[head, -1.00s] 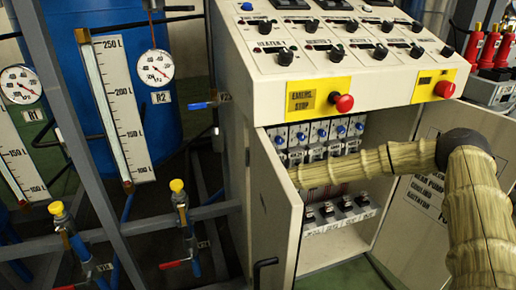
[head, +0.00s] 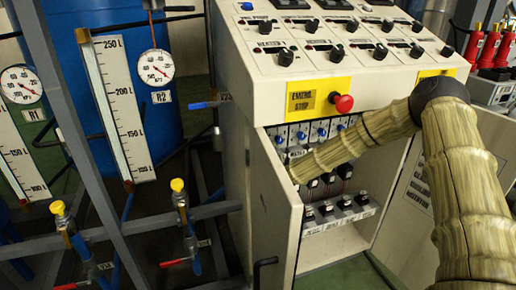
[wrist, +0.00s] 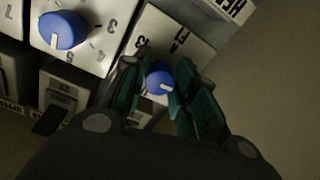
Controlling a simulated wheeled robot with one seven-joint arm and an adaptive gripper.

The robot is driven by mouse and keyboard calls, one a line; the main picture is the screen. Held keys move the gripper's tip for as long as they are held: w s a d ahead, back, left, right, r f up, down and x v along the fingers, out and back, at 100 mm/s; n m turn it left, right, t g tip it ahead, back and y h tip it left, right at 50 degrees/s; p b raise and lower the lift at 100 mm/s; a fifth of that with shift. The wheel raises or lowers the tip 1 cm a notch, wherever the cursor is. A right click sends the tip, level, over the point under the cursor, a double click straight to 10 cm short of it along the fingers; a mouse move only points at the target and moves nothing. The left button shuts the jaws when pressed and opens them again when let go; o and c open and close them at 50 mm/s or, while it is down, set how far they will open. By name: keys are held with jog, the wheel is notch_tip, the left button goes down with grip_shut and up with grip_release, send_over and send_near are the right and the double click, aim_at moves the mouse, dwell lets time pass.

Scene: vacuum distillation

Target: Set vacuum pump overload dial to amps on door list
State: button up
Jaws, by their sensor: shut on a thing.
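In the wrist view, the two fingertips of my gripper (wrist: 160,84) are closed around a small blue dial (wrist: 159,77) on a white module face. Its white pointer mark faces lower right; printed digits show partly above it. A second blue dial (wrist: 62,30) with a scale is on the neighbouring module to the left. The row of blue dials (head: 302,135) shows under the console. The list on the open right door (head: 418,190) is partly covered by my arm and its amps are not legible.
The open left cabinet door (head: 275,205) stands close to my forearm. A red emergency stop button (head: 343,103) and console knobs are above. A lower row of black switches (head: 345,202) is inside. Gauges and valves (head: 180,205) stand at left.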

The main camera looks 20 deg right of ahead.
jog(key=shift+r+m+h+b, duration=0.1)
jog(key=shift+m+h+b, duration=0.3)
jog(key=shift+m+b, duration=5.3)
jog(key=m+p, duration=0.4)
jog(key=shift+m, duration=0.4)
jog(key=o, duration=1)
jog(key=shift+o, duration=0.2)
jog(key=shift+a, duration=0.15)
